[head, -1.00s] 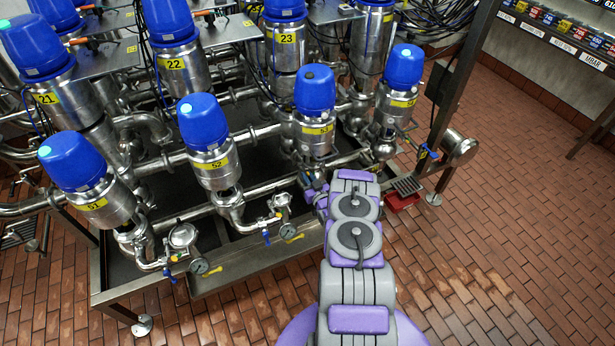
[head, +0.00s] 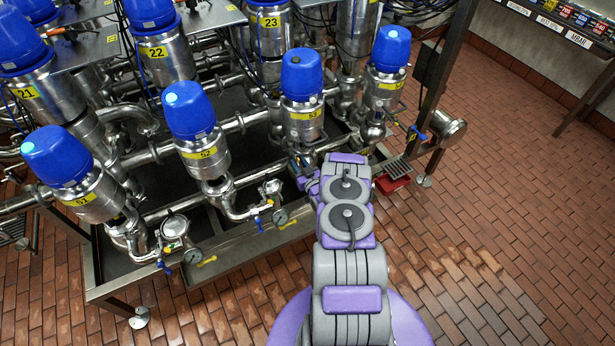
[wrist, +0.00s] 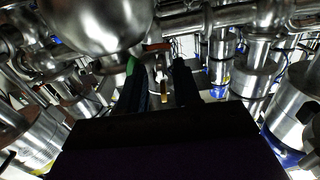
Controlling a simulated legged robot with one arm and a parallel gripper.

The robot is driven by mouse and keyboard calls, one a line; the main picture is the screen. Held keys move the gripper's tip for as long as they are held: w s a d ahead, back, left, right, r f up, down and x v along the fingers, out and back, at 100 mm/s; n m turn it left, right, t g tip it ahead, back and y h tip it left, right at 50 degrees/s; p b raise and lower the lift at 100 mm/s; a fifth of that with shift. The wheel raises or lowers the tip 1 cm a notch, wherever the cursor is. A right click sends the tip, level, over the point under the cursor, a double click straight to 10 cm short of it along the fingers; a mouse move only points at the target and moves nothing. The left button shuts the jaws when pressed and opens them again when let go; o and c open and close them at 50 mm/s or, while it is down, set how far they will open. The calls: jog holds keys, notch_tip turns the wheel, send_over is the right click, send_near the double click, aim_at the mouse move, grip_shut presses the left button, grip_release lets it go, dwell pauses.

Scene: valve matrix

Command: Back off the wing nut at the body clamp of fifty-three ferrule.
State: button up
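The valve labelled 53 (head: 302,85) stands upright with a blue cap and steel body. It is in the front row in the head view, just beyond the end of my arm. Its lower body and clamp are hidden behind my arm, and I cannot make out the wing nut. In the wrist view my gripper (wrist: 160,75) shows two dark fingers with a gap between them. A small brass-coloured piece (wrist: 163,90) shows in that gap; I cannot tell if it is the wing nut or whether the fingers touch it. A rounded steel body (wrist: 95,20) is close at upper left.
Valve 52 (head: 194,125) stands left of valve 53, and another blue-capped valve (head: 389,70) stands right. Steel pipes and a gauge (head: 281,216) sit low at the frame. A red box (head: 392,184) is right of my arm. The brick floor (head: 500,240) at right is clear.

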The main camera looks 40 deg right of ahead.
jog(key=p+v, duration=0.3)
jog(key=v, duration=1.3)
jog(key=shift+s, duration=0.3)
jog(key=shift+f, duration=0.1)
